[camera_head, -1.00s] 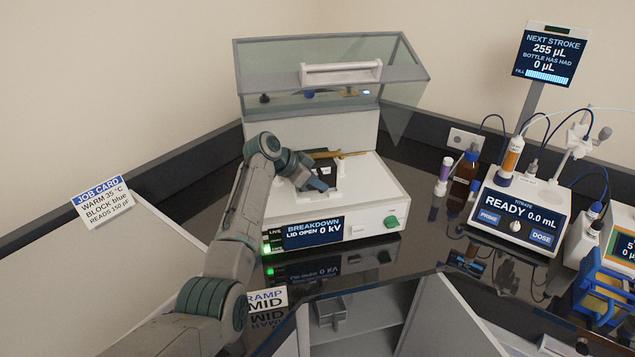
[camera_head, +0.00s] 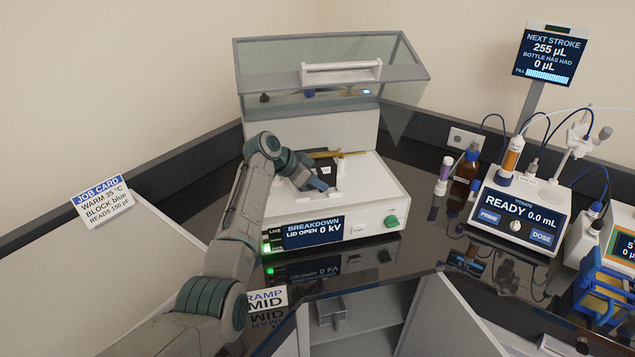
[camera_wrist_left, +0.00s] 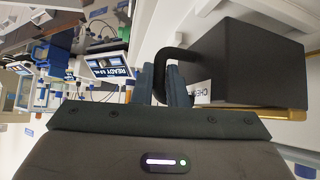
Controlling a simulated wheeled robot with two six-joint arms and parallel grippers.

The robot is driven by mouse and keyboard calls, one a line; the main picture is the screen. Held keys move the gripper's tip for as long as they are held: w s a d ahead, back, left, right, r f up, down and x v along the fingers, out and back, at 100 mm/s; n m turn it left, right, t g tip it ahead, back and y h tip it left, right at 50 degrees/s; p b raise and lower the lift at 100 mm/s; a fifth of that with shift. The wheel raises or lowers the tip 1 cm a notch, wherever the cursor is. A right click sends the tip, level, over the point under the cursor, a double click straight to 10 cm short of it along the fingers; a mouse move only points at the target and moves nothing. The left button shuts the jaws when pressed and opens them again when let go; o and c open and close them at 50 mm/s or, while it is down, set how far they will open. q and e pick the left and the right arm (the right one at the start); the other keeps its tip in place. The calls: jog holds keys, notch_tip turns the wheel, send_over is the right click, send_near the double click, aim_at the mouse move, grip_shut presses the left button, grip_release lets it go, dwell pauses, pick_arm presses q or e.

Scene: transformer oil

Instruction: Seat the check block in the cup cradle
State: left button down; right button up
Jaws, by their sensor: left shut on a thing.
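The check block (camera_wrist_left: 255,65) is a black box with a dark loop handle and a white label of which only the first letters show in the left wrist view. My left gripper (camera_wrist_left: 168,85) is shut on the handle. In the head view the block (camera_head: 325,171) is at the white cup cradle (camera_head: 338,189) on top of the breakdown tester, with my left gripper (camera_head: 321,185) at its front. My arm and the block hide much of the cradle, so I cannot tell whether the block is fully down. My right gripper is not in view.
The breakdown tester's clear lid (camera_head: 400,65) stands open behind the cradle. Brass electrodes (camera_head: 345,154) lie just behind the block. A job card (camera_head: 102,201) stands at left. Bottles and the titrator (camera_head: 518,215) stand to the right.

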pick_arm(q)
jog(key=shift+f+b, duration=0.7)
jog(key=shift+f, duration=0.35)
jog(key=c, duration=1.4)
grip_release()
jog(key=shift+o, duration=0.2)
jog(key=shift+s+f, duration=0.1)
jog(key=shift+s, duration=0.05)
jog(key=shift+a+r, duration=0.3)
jog(key=shift+a, duration=0.05)
jog(key=b+v, duration=0.4)
jog(key=v, duration=0.6)
jog(key=shift+s+d+r, duration=0.1)
jog(key=shift+r, duration=0.05)
